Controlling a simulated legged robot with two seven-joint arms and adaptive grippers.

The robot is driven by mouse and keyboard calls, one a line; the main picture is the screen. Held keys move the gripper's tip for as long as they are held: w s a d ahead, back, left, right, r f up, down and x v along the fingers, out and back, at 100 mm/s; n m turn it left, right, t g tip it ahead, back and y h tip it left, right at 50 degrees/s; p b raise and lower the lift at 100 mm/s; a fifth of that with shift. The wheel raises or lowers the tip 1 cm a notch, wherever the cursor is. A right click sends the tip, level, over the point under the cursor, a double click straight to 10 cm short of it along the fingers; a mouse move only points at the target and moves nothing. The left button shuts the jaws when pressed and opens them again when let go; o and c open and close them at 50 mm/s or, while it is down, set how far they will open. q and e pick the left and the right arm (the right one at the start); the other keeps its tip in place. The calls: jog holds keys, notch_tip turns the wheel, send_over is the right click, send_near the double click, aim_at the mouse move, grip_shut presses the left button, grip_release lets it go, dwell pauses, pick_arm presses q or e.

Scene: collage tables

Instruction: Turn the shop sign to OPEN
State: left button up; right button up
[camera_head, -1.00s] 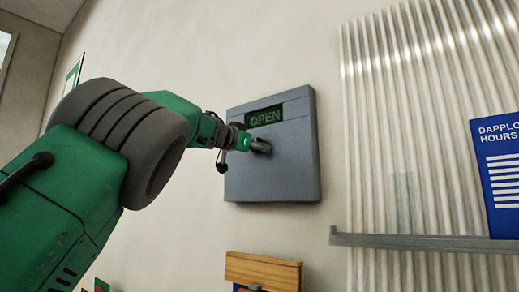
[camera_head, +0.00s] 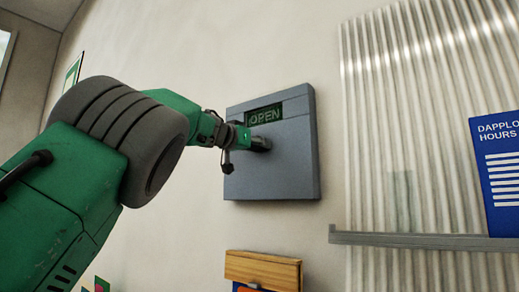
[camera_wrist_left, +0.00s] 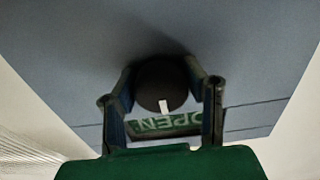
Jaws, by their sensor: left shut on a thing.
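My left gripper (camera_head: 260,144) is at the front of the box, just below the window. In the left wrist view, its two fingers stand on either side of a round dark knob (camera_wrist_left: 158,84) and are shut on it. The knob has a white mark on its lower edge, on the side toward the window. The same window (camera_wrist_left: 165,124) shows there, partly covered by the fingers and knob. My right gripper is not in view.
A corrugated translucent panel (camera_head: 430,120) stands to the right, with a grey ledge (camera_head: 420,240) across it. A blue hours board (camera_head: 498,175) is at the right edge. A wooden piece (camera_head: 262,269) is below the box. The wall between box and panel is bare.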

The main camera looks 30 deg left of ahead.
pick_arm(q)
jog(key=o, duration=1.2)
jog(key=shift+s+a+r, duration=0.1)
jog(key=shift+r, duration=0.2)
jog(key=shift+s, duration=0.1)
jog(key=shift+f, duration=0.15)
jog(key=s, duration=0.8)
jog(key=s+a, duration=0.1)
jog(key=s, duration=0.2)
jog(key=shift+s, duration=0.4)
jog(key=shift+f, duration=0.1)
